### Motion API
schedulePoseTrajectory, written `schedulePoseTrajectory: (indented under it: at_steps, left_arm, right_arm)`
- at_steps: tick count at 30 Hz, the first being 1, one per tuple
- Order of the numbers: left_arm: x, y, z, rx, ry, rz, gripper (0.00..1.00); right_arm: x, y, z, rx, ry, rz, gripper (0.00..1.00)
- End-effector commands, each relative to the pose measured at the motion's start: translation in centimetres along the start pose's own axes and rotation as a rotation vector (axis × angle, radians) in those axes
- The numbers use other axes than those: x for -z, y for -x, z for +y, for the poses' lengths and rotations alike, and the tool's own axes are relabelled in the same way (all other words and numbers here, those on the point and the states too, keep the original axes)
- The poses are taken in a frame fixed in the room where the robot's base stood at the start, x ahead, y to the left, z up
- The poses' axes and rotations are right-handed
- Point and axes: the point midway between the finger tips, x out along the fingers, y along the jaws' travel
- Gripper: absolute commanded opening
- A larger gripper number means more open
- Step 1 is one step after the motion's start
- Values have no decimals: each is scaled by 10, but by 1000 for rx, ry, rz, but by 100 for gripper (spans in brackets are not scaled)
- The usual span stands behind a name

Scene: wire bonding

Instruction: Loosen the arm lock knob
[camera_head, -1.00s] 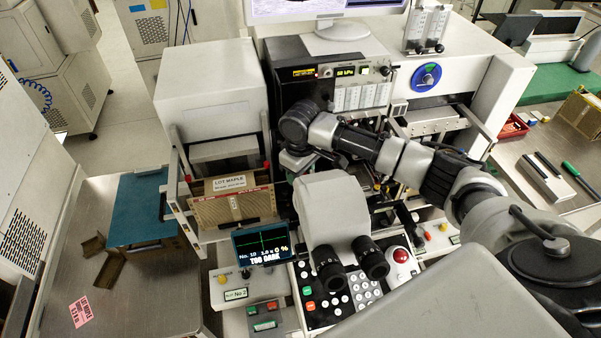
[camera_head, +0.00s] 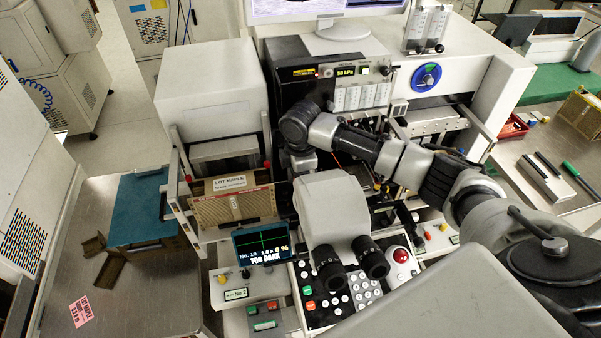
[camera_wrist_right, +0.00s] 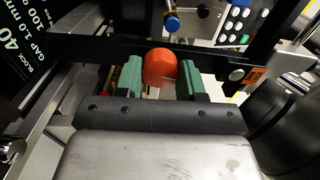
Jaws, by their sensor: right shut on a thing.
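The arm lock knob looks to be the orange-red faceted knob (camera_wrist_right: 160,68) in the right wrist view. It sits between the two green fingers of my right gripper (camera_wrist_right: 161,78), which is shut on it. In the head view my right arm reaches in from the right across the machine, behind the microscope head (camera_head: 332,210). The right fingertips and the knob cannot be made out there. My left gripper is in neither view.
A dark bar (camera_wrist_right: 215,62) crosses behind the knob in the wrist view, with a blue-capped post (camera_wrist_right: 171,22) beyond. In the head view, a small screen (camera_head: 262,243) reading "TOO DARK" and a keypad (camera_head: 345,295) stand in front of the machine.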

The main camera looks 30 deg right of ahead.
Motion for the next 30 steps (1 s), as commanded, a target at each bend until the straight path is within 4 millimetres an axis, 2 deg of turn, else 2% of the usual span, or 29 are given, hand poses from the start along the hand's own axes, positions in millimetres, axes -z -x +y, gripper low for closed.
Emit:
schedulePoseTrajectory:
  at_steps: [12, 30]
  left_arm:
    - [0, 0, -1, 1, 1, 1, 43]
    - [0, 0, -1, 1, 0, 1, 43]
  right_arm:
    - [-1, 0, 0, -1, 207, -1, 15]
    - [-1, 0, 0, -1, 242, -2, 15]
